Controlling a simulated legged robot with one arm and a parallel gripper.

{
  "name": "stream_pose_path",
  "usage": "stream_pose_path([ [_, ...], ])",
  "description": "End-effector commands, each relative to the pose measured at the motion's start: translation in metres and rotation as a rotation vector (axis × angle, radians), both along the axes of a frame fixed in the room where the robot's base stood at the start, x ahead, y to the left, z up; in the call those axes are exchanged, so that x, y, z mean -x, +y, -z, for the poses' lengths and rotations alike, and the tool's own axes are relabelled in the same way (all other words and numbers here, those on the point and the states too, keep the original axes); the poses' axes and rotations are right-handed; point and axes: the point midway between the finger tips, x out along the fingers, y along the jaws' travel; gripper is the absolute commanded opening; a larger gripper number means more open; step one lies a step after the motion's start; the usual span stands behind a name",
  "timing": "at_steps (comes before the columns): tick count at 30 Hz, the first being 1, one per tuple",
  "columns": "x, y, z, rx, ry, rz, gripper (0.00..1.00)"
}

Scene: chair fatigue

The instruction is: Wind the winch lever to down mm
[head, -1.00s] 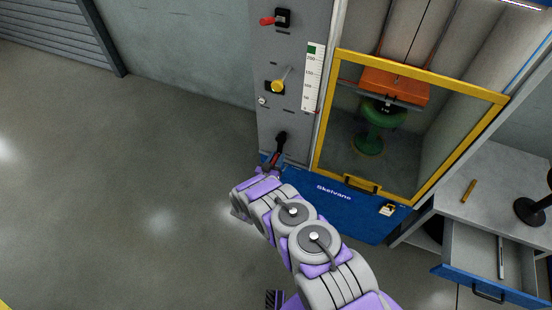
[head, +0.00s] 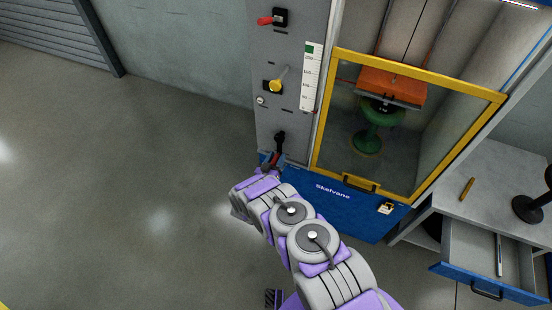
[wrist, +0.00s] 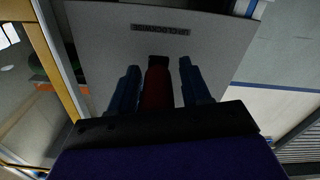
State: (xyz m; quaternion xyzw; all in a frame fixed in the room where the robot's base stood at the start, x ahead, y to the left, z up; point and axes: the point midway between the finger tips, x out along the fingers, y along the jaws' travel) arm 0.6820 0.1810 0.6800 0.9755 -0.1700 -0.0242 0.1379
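The winch lever has a black upper end (head: 280,137) and a red grip (head: 275,158), low on the grey panel. In the wrist view its red grip (wrist: 158,88) lies between the two blue fingers of my gripper (wrist: 160,85). Narrow gaps show on both sides, so my gripper looks open around the grip. In the head view my gripper (head: 270,168) is partly hidden by my wrist. The mm scale (head: 312,75) stands on the panel above the lever. An orange plate (head: 392,87) hangs over a green stool (head: 376,137) inside the test bay.
The yellow-framed guard (head: 420,67) closes the bay's front. A red lever (head: 265,21) and a yellow knob (head: 275,86) stick out from the panel above. A blue base (head: 350,215) lies below. An open drawer (head: 490,275) juts out at right. Floor at left is clear.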

Motion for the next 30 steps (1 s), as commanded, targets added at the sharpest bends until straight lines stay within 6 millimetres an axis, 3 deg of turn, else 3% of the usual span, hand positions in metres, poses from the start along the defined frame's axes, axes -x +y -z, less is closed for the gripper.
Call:
stream_pose_path([
  [9,0.0,-0.002,0.0,-0.002,0.0,0.002,0.54],
  [14,0.012,0.003,-0.001,-0.003,0.001,0.001,0.54],
  [30,0.119,0.044,-0.001,0.0,0.002,0.0,0.54],
])
